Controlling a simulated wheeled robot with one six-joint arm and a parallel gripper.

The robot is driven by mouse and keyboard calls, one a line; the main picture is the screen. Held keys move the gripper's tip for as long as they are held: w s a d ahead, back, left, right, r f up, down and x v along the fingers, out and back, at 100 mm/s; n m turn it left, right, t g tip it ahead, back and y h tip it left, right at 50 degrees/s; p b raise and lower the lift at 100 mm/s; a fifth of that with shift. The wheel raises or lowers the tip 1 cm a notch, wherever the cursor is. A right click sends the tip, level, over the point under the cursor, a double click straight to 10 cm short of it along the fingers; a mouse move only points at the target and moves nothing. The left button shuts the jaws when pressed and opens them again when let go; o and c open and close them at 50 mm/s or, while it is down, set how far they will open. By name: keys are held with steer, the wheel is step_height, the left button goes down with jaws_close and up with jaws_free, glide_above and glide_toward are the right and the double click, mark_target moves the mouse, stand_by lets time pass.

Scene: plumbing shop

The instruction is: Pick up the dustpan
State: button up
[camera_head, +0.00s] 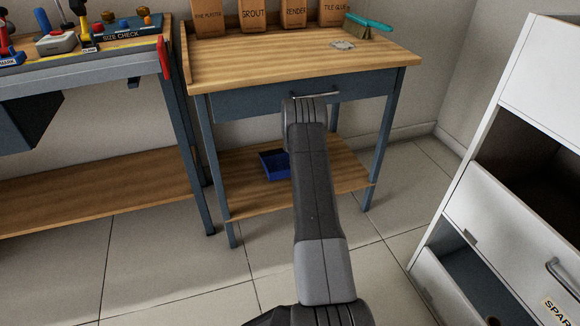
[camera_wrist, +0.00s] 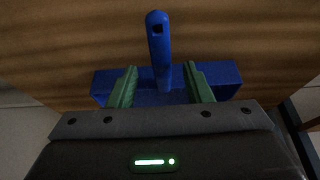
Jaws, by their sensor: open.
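The blue dustpan (camera_head: 273,165) lies on the lower wooden shelf of the small workbench in the head view, partly hidden behind my arm. In the wrist view the dustpan (camera_wrist: 228,75) spans the middle, with its handle (camera_wrist: 157,50) pointing up the picture and a dark hole near the handle's end. My gripper (camera_wrist: 162,80) is open, with one green finger on each side of the handle's base. Gaps show between both fingers and the handle. The gripper is hidden in the head view. I cannot tell its exact height over the dustpan.
The lower shelf (camera_head: 240,200) is otherwise bare where visible. The workbench top (camera_head: 260,60) with a drawer (camera_head: 240,103) overhangs it, and table legs (camera_head: 384,140) stand at the sides. A white cabinet (camera_head: 520,190) with open drawers stands at the right. A tool bench (camera_head: 90,75) is left.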

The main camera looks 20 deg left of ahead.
steer(key=shift+b+x, duration=1.5)
steer(key=shift+x, duration=1.25)
steer(key=shift+a, duration=0.15)
jaws_close()
